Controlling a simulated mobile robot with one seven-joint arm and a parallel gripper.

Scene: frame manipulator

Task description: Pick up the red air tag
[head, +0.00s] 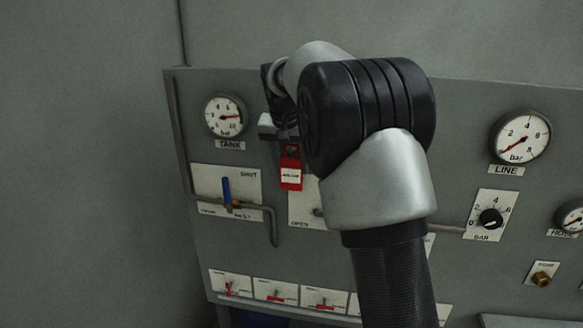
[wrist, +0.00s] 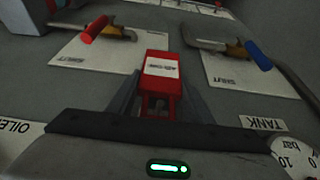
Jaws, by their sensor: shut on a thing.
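The red air tag (head: 290,173) hangs in front of the grey panel, with a white label on its face. In the head view it is just below my gripper (head: 281,135), left of my arm. In the wrist view the red air tag (wrist: 161,76) is between the two fingers of my gripper (wrist: 160,100). My gripper is shut on the tag. My arm hides part of the panel in the head view, and I cannot tell whether the tag touches the panel.
The grey panel (head: 330,88) carries a TANK gauge (head: 226,116), a LINE gauge (head: 521,136) and a blue-handled valve (head: 227,193). In the wrist view a red-handled valve (wrist: 93,29) is on the left and the blue handle (wrist: 258,55) on the right. A pipe (head: 180,130) runs down the panel's left edge.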

